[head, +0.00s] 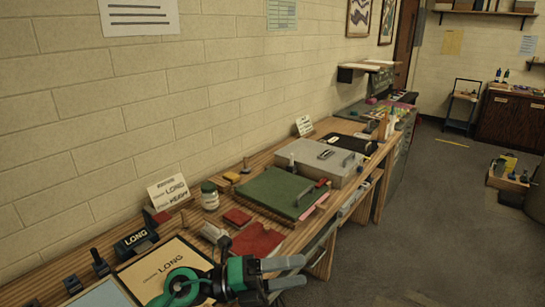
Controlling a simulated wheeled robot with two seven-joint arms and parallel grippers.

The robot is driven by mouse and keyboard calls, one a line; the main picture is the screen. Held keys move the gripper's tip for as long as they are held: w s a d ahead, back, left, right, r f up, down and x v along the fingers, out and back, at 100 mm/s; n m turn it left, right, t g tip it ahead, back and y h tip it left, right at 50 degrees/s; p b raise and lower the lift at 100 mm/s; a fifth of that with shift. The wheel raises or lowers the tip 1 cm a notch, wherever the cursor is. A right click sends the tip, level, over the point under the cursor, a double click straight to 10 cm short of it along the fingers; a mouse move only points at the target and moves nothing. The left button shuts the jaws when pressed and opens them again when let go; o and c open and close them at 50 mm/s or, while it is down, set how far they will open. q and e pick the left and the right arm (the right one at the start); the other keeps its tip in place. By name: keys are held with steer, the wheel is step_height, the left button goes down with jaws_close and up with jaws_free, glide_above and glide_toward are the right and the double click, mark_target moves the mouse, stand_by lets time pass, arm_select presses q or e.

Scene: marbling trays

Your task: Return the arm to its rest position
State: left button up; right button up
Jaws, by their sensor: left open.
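My left gripper (294,272) shows at the bottom middle of the head view, with a green and black body and two grey fingers pointing right. The fingers are apart and nothing shows between them. In the picture it overlaps the front edge of the long wooden bench (333,124) and the lower right part of a card reading LONG (150,268). I cannot tell its height above the bench. My right gripper is not in view.
Beyond the gripper on the bench lie a red cloth-like piece (258,240), a green board (275,190), a jar (209,196) and a grey case (315,160). A sign (168,192) stands by the brick wall. The floor (430,220) right of the bench is mostly clear.

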arm_select(q)
steer(key=w+a+r+n+t+y, duration=0.1)
steer(key=w+a+n+t+y, duration=0.15)
steer(key=a+n+t, duration=0.6)
steer(key=w+a+r+n+t+y, duration=0.1)
steer(key=w+a+n+t+y, duration=0.2)
steer(key=n+t, duration=0.9)
steer(key=s+a+f+n+g+y, duration=0.2)
steer(key=a+f+n+g+y, duration=0.1)
steer(key=a+f+n+y, duration=0.5)
steer(key=s+a+f+n+g+y, duration=0.3)
steer(key=a+f+n+g+y, duration=0.15)
steer(key=f+n+y, duration=0.35)
steer(key=s+a+f+g+h, duration=0.2)
steer(key=s+f+g, duration=0.9)
steer(key=s+f, duration=0.7)
step_height(320, 180, down, 27)
steer(key=s+g, duration=0.1)
steer(key=s, duration=0.2)
steer(key=s+a+f, duration=0.1)
steer(key=s+f, duration=0.8)
steer(key=f, duration=0.1)
steer(key=s+a+f+g, duration=0.1)
steer(key=s+a+f, duration=0.1)
steer(key=s+f, duration=0.8)
steer(key=shift+a+f, duration=0.25)
steer(key=shift+f, duration=0.1)
steer(key=shift+s, duration=0.1)
